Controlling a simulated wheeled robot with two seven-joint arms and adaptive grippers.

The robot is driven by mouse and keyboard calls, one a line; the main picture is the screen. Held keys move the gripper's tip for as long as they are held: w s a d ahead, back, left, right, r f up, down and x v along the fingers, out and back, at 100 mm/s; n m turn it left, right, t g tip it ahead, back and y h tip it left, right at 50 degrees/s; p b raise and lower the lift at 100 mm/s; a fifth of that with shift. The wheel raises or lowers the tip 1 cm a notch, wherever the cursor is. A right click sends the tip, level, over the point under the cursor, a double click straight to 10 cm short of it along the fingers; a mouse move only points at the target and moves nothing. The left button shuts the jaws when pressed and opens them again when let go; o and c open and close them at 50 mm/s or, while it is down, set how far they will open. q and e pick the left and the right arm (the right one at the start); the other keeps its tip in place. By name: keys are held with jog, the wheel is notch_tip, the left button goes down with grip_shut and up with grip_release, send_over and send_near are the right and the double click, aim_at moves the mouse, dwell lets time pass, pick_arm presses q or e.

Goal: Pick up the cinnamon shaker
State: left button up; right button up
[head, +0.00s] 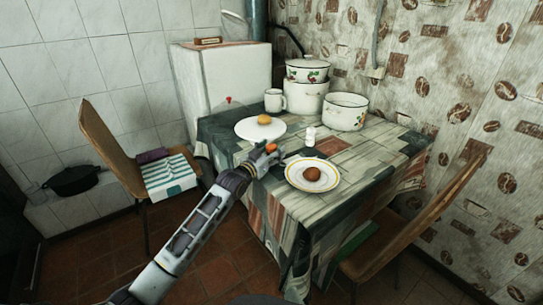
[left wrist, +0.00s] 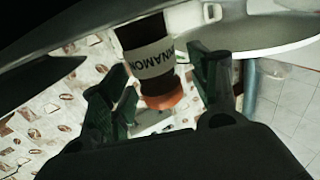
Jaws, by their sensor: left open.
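The cinnamon shaker (left wrist: 148,58) shows in the left wrist view as a dark jar with a white label and an orange cap, upside down in the picture. In the head view only its orange cap (head: 271,147) shows clearly; my gripper hides most of the rest. My left gripper (head: 264,159) is at the table's near edge, right at the shaker. In the left wrist view its two green-dark fingers (left wrist: 163,92) are open, one on either side of the shaker's upper part. I cannot tell whether either finger touches it. My right gripper is not in view.
A white plate with a bun (head: 264,119) lies behind the gripper. A yellow-rimmed plate (head: 329,182) with a brown round item lies to the right. A small white shaker (head: 310,137) stands close by. A mug (head: 274,101) and enamel pots (head: 345,112) stand at the back.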

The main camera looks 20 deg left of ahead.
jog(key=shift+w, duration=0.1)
pick_arm(q)
jog(key=c, duration=1.2)
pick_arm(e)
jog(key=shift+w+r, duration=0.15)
pick_arm(q)
jog(key=shift+r, duration=0.15)
jog(key=shift+r+p, duration=0.3)
jog(key=shift+r, duration=0.3)
notch_tip(320, 180, up, 7)
jog(key=shift+f+p, duration=0.1)
jog(key=shift+p, duration=1)
jog(key=shift+r, duration=0.9)
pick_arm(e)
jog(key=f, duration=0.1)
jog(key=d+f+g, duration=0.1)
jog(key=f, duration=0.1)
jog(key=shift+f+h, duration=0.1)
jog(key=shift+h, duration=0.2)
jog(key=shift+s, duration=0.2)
